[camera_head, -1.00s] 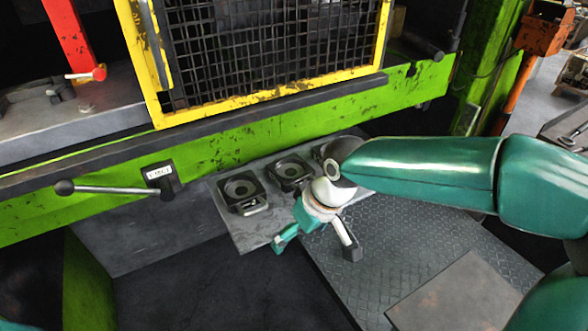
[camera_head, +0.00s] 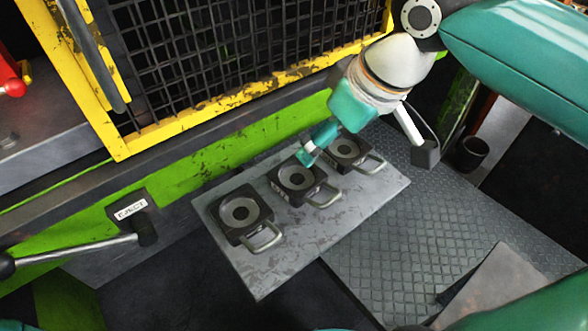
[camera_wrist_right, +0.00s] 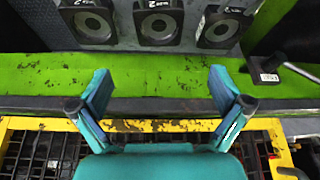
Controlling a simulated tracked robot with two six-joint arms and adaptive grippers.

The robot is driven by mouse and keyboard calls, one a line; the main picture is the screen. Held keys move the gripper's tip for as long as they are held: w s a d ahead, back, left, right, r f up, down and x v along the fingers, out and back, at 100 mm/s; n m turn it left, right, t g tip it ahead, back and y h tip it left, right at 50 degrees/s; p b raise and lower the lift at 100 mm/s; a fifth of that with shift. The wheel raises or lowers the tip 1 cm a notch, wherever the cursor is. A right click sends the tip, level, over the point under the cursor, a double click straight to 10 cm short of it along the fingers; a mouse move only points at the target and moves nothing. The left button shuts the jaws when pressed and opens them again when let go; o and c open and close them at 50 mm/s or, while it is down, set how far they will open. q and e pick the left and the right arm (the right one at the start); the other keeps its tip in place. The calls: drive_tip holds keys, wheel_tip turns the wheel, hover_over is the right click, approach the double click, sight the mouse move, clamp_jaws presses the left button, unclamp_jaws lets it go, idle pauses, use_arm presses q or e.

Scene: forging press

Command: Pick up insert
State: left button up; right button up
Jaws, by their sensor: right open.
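Three dark square inserts with round recesses and bail handles sit in a row on a grey plate (camera_head: 270,270): a left insert (camera_head: 240,213), a middle insert (camera_head: 296,181) and a right insert (camera_head: 348,150). My right gripper (camera_head: 366,158) is open and empty, its fingers spread above the middle and right inserts in the head view. The right wrist view shows the open fingers (camera_wrist_right: 160,92) pointing toward the green beam, with three inserts (camera_wrist_right: 158,20) beyond them at the top edge. My left gripper is not in view.
A yellow-framed mesh guard (camera_head: 230,60) and green press beam (camera_head: 180,170) stand behind the plate. An eject lever (camera_head: 80,248) sticks out at the left. A dark treadplate floor (camera_head: 420,230) lies right of the plate.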

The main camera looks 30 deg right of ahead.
drive_tip(key=b, duration=0.1)
approach(298, 178)
drive_tip(key=x, duration=0.3)
drive_tip(key=shift+s+f, duration=0.1)
drive_tip(key=shift+s, duration=0.2)
drive_tip(key=shift+x, duration=2.6)
drive_tip(key=shift+w, duration=0.1)
drive_tip(key=shift+c, duration=0.2)
drive_tip(key=c, duration=1.3)
drive_tip(key=shift+w, duration=0.15)
drive_tip(key=shift+c, duration=0.6)
drive_tip(key=shift+r, duration=0.25)
